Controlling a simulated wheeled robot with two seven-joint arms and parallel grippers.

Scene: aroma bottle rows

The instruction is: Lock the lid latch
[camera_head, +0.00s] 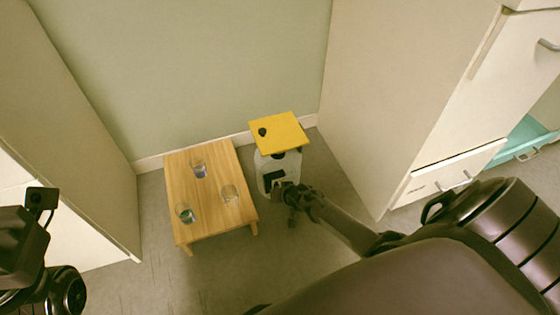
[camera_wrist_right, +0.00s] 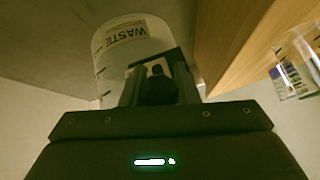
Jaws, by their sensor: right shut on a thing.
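A pale waste bin (camera_head: 264,184) stands on the floor beside a small wooden table. A square yellow panel (camera_head: 285,133) with a small black knob lies over its top; I cannot tell whether it is the bin's lid. In the right wrist view the bin (camera_wrist_right: 112,60) shows inverted "WASTE" lettering. My right gripper (camera_head: 290,190) is at the bin's near side. In the right wrist view its fingers (camera_wrist_right: 157,88) are shut on a dark piece (camera_wrist_right: 158,84), seemingly the latch. Its exact position is unclear. Only dark parts of my left arm show at the left edge.
A tall cabinet (camera_head: 400,90) stands right of the bin, and another pale unit (camera_head: 50,130) stands at the left. A wall is close behind.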

